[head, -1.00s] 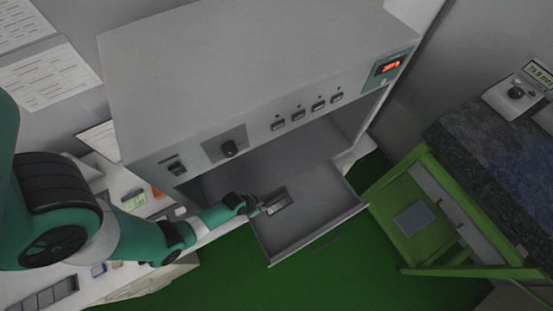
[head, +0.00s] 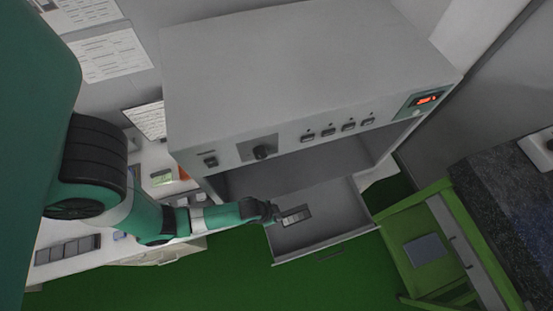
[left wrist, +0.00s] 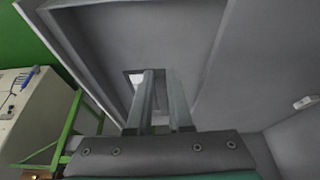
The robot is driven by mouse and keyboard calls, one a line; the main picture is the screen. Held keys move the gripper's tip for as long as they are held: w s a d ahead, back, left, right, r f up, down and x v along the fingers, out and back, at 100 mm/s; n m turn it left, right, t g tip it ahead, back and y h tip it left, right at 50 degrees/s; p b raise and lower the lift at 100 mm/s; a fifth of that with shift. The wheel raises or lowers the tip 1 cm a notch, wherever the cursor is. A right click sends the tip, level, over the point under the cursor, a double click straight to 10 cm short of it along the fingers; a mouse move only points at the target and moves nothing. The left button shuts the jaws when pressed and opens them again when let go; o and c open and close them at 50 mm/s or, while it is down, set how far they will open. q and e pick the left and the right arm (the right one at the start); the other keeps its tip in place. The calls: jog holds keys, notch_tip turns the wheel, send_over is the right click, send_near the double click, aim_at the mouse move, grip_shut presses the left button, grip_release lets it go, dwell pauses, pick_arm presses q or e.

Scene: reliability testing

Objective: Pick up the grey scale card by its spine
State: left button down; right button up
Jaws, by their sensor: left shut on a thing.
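The grey scale card (head: 295,216) is a small dark-edged strip with lighter patches, at the open drawer (head: 340,232) of the big grey cabinet. My left gripper (head: 275,213) reaches in from the left and is shut on the card's left end. In the left wrist view, the two fingers (left wrist: 162,100) point away from the camera, and part of the card (left wrist: 133,77) shows beside the left finger. The fingers hide the rest of it. I cannot tell whether the card touches the drawer floor. My right gripper is not in view.
The cabinet (head: 300,60) with knob and switches overhangs the drawer. A white bench (head: 150,252) at left holds small items and a patch strip (head: 68,250). A green stand (head: 440,245) with a grey pad (head: 425,249) is at right. Green floor lies in front.

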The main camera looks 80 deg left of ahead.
aim_at(284, 226)
pick_arm(q)
jog(key=d, duration=0.1)
jog(key=d+r, duration=0.1)
jog(key=d, duration=0.2)
jog(key=shift+s+d+r, duration=0.15)
jog(key=shift+r, duration=0.2)
jog(key=d+p, duration=0.1)
jog(key=d+r+p, duration=0.1)
jog(key=d, duration=0.1)
jog(key=d+r+p, duration=0.1)
jog(key=shift+s+d, duration=0.15)
jog(key=shift+s, duration=0.05)
jog(key=shift+f, duration=0.1)
